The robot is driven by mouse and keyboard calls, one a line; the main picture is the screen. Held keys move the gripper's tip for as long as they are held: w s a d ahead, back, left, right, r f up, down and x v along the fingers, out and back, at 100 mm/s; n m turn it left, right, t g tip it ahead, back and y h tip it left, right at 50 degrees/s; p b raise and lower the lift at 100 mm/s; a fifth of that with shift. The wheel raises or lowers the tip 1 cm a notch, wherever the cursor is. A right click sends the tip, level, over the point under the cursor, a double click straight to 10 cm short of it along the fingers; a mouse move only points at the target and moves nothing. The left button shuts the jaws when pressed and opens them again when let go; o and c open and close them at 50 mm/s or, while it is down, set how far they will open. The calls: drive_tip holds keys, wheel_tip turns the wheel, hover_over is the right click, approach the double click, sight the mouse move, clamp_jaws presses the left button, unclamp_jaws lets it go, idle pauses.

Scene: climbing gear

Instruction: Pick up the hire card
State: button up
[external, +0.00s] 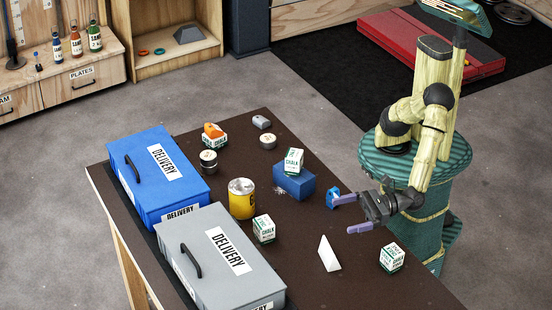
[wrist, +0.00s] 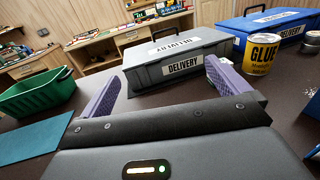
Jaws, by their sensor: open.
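A white folded card (external: 328,254), likely the hire card, stands tent-like on the dark table near its front right. No writing on it is readable from here. I cannot make it out in the wrist view. My gripper (external: 342,215) is open and empty, with its purple fingers pointing left over the table's right side. In the external picture it is above the card, apart from it. In the wrist view my gripper (wrist: 165,78) has nothing between its fingers and faces the grey delivery box.
A grey delivery box (external: 205,262), blue delivery box (external: 140,190) and yellow glue tin (external: 241,205) stand left. Chalk boxes (external: 264,229) (external: 391,258) flank the card. A blue block (external: 293,187) carries another chalk box. A green bin (wrist: 35,95) shows in the wrist view.

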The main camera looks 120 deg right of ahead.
sight(330, 250)
wheel_tip(330, 250, down, 6)
drive_tip(key=shift+r, duration=0.2)
drive_tip(key=shift+f, duration=0.1)
drive_tip(key=shift+f+b, duration=0.45)
drive_tip(key=shift+f, duration=2.35)
drive_tip(key=shift+f, duration=0.1)
drive_tip(key=shift+f+x, duration=0.25)
drive_tip(key=shift+x, duration=1)
drive_tip(key=shift+f+x, duration=0.25)
drive_tip(key=shift+x, duration=1)
drive_tip(key=c, duration=0.9)
